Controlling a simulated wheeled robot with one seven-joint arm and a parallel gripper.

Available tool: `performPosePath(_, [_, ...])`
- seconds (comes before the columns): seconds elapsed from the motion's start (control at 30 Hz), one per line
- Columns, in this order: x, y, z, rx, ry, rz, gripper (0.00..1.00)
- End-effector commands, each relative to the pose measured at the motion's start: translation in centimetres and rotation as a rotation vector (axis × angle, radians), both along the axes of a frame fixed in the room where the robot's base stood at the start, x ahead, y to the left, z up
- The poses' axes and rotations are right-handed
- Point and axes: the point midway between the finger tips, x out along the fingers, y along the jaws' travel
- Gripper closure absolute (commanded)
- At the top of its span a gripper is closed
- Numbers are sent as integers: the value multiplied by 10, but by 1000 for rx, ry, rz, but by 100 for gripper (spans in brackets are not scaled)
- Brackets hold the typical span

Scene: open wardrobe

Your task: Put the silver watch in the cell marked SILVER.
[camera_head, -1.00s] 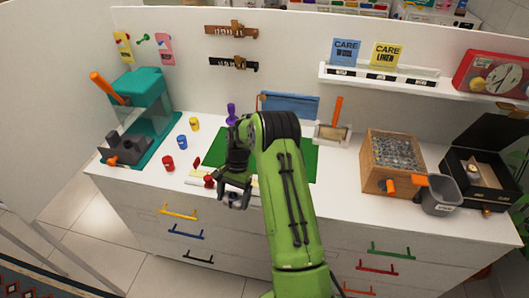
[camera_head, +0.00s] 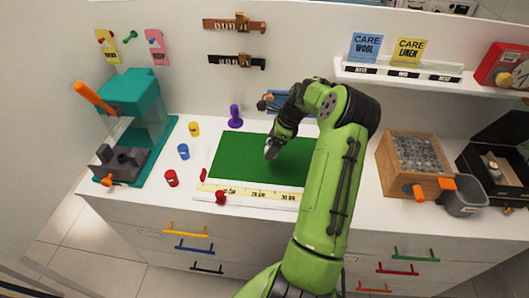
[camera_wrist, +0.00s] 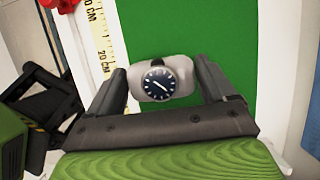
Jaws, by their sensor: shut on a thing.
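My gripper (camera_head: 271,152) is shut on a watch with a dark round dial and silver rim (camera_wrist: 159,83), wrapped on a pale grey cushion. The wrist view shows a finger on each side of the cushion, with the dial facing the camera. In the head view my gripper holds the pale cushion (camera_head: 271,154) over the green mat (camera_head: 238,160). A black open box (camera_head: 470,168) stands at the far right of the counter, with another watch (camera_head: 492,165) in it. I cannot read any SILVER mark on its cells.
A wooden box of grey bits (camera_head: 383,155) and a grey bin (camera_head: 464,192) stand left of and before the black box. A ruler strip (camera_head: 255,190) edges the mat. A teal press (camera_head: 135,105) and several small spools stand left. A shelf (camera_head: 400,82) overhangs the back right.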

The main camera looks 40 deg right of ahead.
Motion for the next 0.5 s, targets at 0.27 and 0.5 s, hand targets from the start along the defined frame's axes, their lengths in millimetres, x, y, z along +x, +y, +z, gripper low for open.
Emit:
performPosePath(0.27, [0, 2, -55, 3, 3, 5, 48])
performPosePath(0.5, [0, 2, -90, 2, 2, 6, 48])
